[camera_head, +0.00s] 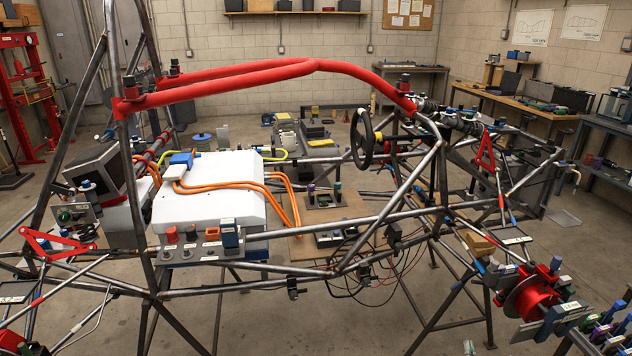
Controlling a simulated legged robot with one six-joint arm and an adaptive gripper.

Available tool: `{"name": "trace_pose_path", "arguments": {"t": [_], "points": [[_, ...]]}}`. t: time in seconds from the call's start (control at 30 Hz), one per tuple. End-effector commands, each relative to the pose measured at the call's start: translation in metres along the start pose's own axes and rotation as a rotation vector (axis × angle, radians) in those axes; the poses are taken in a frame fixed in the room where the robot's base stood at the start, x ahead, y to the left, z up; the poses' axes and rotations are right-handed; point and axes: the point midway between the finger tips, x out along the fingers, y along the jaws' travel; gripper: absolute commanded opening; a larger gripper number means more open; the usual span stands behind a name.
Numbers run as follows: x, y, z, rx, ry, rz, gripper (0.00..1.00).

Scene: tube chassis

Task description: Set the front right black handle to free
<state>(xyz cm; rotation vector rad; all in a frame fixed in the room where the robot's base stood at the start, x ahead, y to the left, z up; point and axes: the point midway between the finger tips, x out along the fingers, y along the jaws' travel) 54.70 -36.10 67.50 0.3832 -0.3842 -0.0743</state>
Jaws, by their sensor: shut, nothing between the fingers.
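A red bent tube (222,76) lies along the top of the grey tube chassis (133,165). Black handles stand at its ends. One black handle (405,82) is upright at the tube's right end, above the steering wheel (361,138). Another black handle (130,86) is at its near left end, and a third (174,66) is farther back on the left. They are small in the picture, and I cannot tell whether each is locked or free. My gripper is not in view.
A white battery box (208,205) with orange cables sits inside the chassis. A red brake hub (532,298) with blue parts juts out at lower right. Workbenches (520,105) line the right wall. Bare concrete floor (590,240) shows at right.

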Motion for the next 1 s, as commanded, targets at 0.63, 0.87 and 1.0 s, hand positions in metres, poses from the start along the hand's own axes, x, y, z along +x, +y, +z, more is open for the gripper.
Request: {"name": "trace_pose_path", "arguments": {"t": [0.63, 0.87, 1.0], "points": [[0.155, 0.076, 0.089, 0.437, 0.22, -0.193, 0.0], [0.194, 0.133, 0.137, 0.668, 0.28, -0.341, 0.0], [0.205, 0.173, 0.166, 0.812, 0.299, -0.438, 0.0]]}}
